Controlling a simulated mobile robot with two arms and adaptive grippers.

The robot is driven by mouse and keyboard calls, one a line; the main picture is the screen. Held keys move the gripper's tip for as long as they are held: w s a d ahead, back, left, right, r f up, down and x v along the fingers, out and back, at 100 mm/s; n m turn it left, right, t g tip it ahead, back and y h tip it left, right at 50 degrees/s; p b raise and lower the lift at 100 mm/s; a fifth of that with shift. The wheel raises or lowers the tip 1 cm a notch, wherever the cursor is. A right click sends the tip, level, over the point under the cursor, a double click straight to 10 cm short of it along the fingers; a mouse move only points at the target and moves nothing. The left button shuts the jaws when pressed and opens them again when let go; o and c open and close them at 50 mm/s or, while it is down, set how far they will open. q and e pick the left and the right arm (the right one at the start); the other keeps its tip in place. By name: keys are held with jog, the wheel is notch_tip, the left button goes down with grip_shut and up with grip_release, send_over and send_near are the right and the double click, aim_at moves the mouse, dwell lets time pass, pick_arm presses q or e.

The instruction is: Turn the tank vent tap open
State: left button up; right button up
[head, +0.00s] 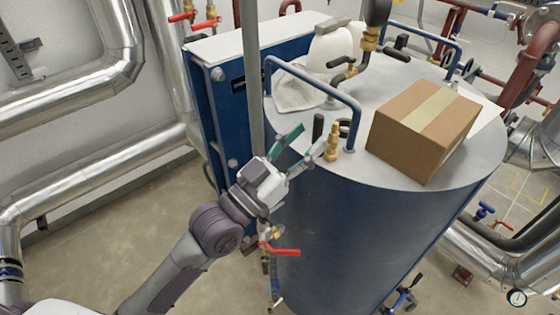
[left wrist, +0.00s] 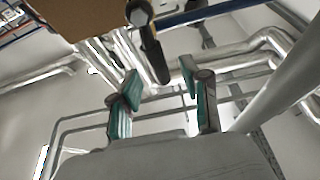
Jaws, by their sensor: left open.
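A brass vent tap (head: 333,143) stands on the tank top near its front left rim. Its black lever (head: 318,128) sticks up beside it. In the left wrist view the black lever (left wrist: 150,48) shows large, above and between the fingertips. My left gripper (head: 311,141) is open and empty at the tank's rim, its fingers pointing toward the tap and lever. It also shows open in the left wrist view (left wrist: 160,82). I cannot tell whether a finger touches the lever. My right gripper is not in view.
A cardboard box (head: 425,130) sits on the tank top (head: 480,168) right of the tap. A blue rail (head: 320,82) arches close behind the tap. A grey vertical pole (head: 252,80) stands left of the tank. A white jug (head: 335,45) and cloth (head: 300,90) lie farther back.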

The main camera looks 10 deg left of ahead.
pick_arm(q)
jog(key=v, duration=0.8)
jog(key=shift+s, duration=0.2)
jog(key=shift+a, duration=0.15)
